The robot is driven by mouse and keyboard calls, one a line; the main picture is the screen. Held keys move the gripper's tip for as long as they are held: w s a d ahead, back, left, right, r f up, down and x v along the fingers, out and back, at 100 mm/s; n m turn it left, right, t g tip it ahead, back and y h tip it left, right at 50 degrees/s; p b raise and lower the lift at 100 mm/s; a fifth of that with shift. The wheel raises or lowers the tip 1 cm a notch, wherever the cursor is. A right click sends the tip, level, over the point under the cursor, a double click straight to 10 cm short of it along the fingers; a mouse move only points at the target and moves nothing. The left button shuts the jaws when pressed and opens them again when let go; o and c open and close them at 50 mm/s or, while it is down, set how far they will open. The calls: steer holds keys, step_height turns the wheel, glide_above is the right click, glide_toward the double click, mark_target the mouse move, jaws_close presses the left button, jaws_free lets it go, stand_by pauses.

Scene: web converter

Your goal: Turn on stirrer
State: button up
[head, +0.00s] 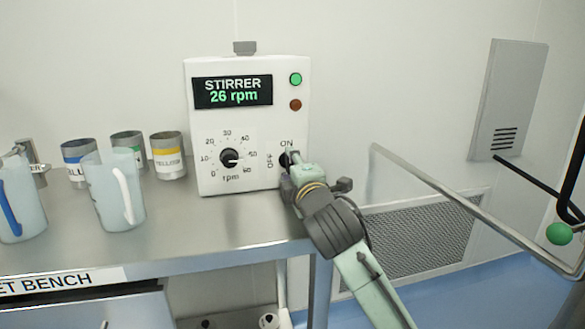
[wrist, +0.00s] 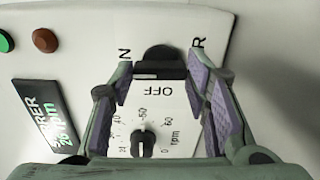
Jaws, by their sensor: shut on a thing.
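The stirrer (head: 210,125) is a white control box on the steel bench. Its display (head: 233,92) reads "STIRRER 26 rpm", and the green lamp (head: 295,79) looks lit. The black ON/OFF switch (head: 284,161) is at the lower right of its front, partly hidden by my gripper (head: 290,163). In the wrist view my gripper (wrist: 162,72) has a purple-padded finger on each side of the black switch knob (wrist: 160,57) and is shut on it. The exact direction of the knob is hard to tell. The rpm dial (head: 229,158) is left of the switch.
Several labelled cans, including a yellow one (head: 167,156), and translucent jugs (head: 114,190) stand left of the stirrer. A metal rail (head: 450,195) runs to the right of the bench. A green ball-ended handle (head: 559,233) is at far right.

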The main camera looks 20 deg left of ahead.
steer(key=shift+m, duration=0.4)
steer(key=o, duration=1.2)
steer(key=shift+c, duration=0.2)
steer(key=shift+s, duration=0.1)
steer(key=v, duration=1.2)
